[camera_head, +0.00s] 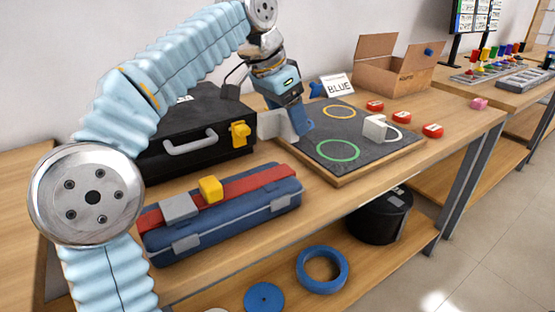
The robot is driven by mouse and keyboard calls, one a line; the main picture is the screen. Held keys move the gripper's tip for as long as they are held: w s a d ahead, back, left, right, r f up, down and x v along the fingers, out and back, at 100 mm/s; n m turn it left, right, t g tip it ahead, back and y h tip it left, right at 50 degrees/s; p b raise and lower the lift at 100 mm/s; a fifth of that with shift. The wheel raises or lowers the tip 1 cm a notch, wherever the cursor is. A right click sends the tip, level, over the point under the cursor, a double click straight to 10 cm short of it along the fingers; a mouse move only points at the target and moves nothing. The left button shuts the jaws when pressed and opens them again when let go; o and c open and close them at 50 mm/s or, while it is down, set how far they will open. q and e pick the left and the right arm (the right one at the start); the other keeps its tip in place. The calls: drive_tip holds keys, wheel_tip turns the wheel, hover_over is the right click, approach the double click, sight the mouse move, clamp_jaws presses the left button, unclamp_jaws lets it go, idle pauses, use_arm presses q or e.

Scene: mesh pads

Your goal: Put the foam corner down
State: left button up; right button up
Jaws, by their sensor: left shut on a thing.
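My left gripper (292,126) is low over the left edge of a dark mesh pad (322,165) in a wooden frame. It is shut on a pale grey foam corner (271,124), which shows on its left side, between the black case and the pad. The gripper partly hides the foam corner, and I cannot tell whether the foam corner touches a surface. The pad carries a yellow ring (339,112), a green ring (338,150) and a white ring (394,134). A white block (375,127) stands at the white ring. My right gripper is not in view.
A black case (200,128) and a blue toolbox (232,217) with a red band lie left of the pad. A BLUE sign (338,87) and a cardboard box (393,76) stand behind. Red discs (433,130) line the right side. The shelf below holds a blue ring (322,283).

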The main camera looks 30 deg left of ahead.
sight(267, 113)
use_arm(q)
drive_tip(key=f+b, duration=0.1)
drive_tip(key=f, duration=0.4)
drive_tip(key=f+b, duration=0.1)
drive_tip(key=f, duration=0.4)
drive_tip(key=shift+w+a, duration=0.1)
drive_tip(key=shift+w, duration=0.1)
drive_tip(key=shift+f+b, duration=0.1)
drive_tip(key=shift+b, duration=0.2)
drive_tip(key=o, duration=1.1)
drive_tip(key=shift+r, duration=0.5)
drive_tip(key=p+v, duration=0.2)
drive_tip(key=v, duration=0.9)
drive_tip(key=shift+s+a+r, duration=0.1)
drive_tip(key=shift+s+r, duration=0.05)
drive_tip(key=shift+s, duration=0.05)
drive_tip(key=shift+s+a+r+p, duration=0.15)
drive_tip(key=shift+s+r+p, duration=0.2)
drive_tip(key=shift+r, duration=0.3)
